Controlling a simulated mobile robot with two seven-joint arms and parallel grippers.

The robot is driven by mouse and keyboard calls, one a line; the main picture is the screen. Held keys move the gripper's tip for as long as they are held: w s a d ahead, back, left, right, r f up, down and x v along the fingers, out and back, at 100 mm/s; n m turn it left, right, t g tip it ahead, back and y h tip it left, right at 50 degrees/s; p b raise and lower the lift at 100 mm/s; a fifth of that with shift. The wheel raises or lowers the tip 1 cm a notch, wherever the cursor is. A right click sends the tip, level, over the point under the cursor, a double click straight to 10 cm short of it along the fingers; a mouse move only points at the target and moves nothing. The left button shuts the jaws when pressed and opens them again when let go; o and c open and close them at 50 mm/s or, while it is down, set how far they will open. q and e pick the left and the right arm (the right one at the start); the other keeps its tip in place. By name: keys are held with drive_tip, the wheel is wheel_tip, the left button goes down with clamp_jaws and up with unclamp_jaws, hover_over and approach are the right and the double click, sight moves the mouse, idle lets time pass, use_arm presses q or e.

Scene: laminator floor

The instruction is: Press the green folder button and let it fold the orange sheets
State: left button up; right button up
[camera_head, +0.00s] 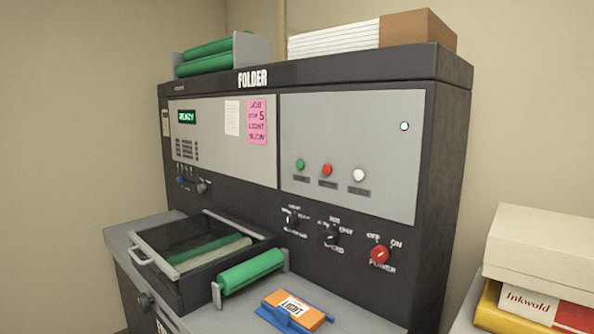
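The folder (365,65) is a large dark machine with a grey front and "FOLDER" in white on its top edge. Its green button (300,164) is a small round one at the left of a row, beside a red button (327,170) and a white one (359,175). An orange block (297,318) with a white "LIGHT" label, perhaps the orange sheets, lies on a blue holder (283,323) on the front shelf. A small green-lit display (187,116) seems to read "READY". Neither of my grippers is in view.
Black knobs (331,236) and a red power knob (380,256) sit below the buttons. A pink note (257,121) is on the panel. An open drawer (150,245) and a green roller (252,271) stand at the front left. Boxes (545,250) are at the right.

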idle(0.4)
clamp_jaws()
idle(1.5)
